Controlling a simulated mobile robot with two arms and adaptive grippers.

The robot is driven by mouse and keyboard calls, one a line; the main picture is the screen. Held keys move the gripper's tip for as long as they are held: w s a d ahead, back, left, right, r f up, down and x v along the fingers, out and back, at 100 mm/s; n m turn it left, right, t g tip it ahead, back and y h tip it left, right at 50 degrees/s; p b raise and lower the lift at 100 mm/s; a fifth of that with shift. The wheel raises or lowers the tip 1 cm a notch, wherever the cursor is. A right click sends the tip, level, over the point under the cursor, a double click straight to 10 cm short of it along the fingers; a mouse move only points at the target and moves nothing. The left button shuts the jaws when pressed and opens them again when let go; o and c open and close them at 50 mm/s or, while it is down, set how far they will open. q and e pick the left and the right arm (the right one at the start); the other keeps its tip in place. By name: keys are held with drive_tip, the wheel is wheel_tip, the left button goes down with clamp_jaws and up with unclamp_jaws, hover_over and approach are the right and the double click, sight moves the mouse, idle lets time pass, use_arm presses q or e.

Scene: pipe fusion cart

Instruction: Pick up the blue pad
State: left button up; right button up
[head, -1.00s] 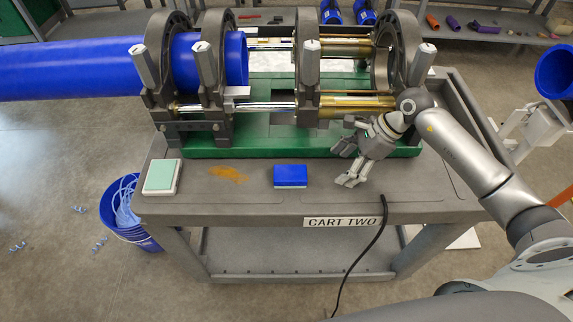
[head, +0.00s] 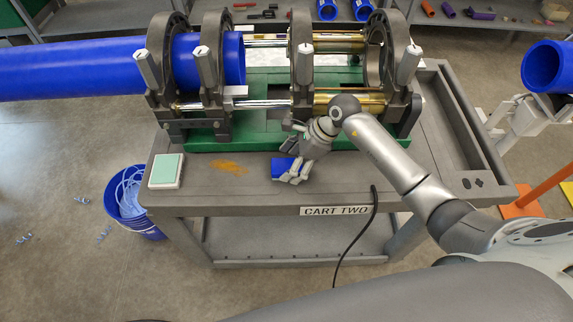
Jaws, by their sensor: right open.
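The blue pad (head: 283,167) lies on the front part of the grey cart top, left of the CART TWO label's middle. My right gripper (head: 288,160) is open and over the pad's right side, with its fingers pointing left. The fingers hide part of the pad; I cannot tell whether they touch it. My left gripper is not in view.
A green-topped white box (head: 166,170) and an orange-brown smear (head: 229,166) are left on the cart top (head: 215,190). The fusion machine (head: 300,70) with a long blue pipe (head: 70,68) stands behind. A black cable (head: 374,205) hangs over the front edge. A blue bucket (head: 128,205) stands on the floor.

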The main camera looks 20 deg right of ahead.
drive_tip(key=shift+a+f, duration=0.3)
drive_tip(key=shift+f, duration=0.25)
drive_tip(key=c, duration=1.2)
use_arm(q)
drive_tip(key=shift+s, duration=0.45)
use_arm(e)
drive_tip(key=shift+w+r, duration=0.1)
drive_tip(key=shift+r, duration=0.05)
